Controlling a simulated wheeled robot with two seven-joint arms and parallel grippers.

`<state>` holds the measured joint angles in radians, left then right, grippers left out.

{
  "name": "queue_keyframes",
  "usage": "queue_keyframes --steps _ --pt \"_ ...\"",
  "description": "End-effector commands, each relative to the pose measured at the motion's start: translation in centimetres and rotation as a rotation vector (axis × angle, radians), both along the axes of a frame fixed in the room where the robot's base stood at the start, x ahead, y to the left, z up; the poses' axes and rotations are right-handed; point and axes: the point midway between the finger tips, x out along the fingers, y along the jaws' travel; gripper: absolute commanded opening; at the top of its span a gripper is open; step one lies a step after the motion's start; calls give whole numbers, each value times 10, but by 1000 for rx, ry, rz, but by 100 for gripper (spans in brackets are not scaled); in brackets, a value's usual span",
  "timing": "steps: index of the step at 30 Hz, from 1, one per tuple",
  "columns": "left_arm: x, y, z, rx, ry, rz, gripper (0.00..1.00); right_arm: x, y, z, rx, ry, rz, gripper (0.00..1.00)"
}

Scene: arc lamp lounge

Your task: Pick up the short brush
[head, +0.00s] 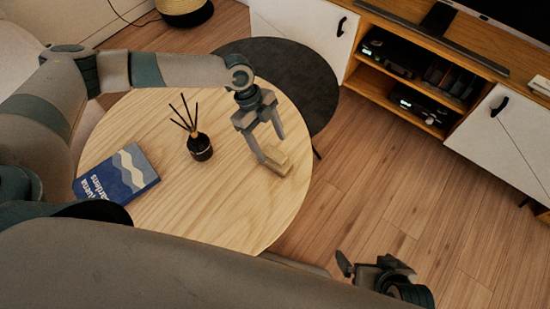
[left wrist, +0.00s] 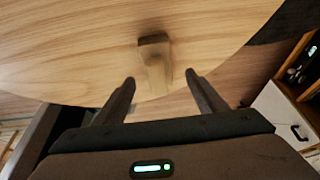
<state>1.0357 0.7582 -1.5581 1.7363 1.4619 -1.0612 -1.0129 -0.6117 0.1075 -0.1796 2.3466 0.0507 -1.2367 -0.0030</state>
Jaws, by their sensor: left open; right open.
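The short brush (head: 276,158) is a small tan, block-like piece near the right edge of the round wooden table (head: 235,215). My left gripper (head: 272,149) is open at the brush, fingers pointing down. In the left wrist view the brush (left wrist: 155,62) lies ahead of the open left gripper (left wrist: 160,78), its near end between the fingertip lines. I cannot tell whether a finger touches it. My right gripper (head: 370,268) is open and empty, low over the floor at the bottom right of the head view.
A dark bottle with reed sticks (head: 199,147) and a blue book (head: 117,175) are on the table left of the brush. A dark round table (head: 300,80) stands behind. A white and wood media cabinet (head: 310,32) is at the back right. Wood floor is clear at right.

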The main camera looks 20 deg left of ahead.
Motion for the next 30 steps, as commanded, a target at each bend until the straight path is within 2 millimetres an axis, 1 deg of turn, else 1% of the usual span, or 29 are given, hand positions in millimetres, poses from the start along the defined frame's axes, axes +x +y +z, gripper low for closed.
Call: queue_keyframes --steps 5,15,17,30 --pt "-2 -3 -5 0 0 -1 65 0 -1 -1 -2 2 -1 100" --pt "-11 -18 -41 1 2 -1 65 2 0 -2 3 -12 0 100" --pt "-11 -19 -44 -1 1 0 65 3 1 -2 5 -16 1 100" --pt "-11 -20 -47 0 0 1 65 4 2 0 9 -21 2 100"
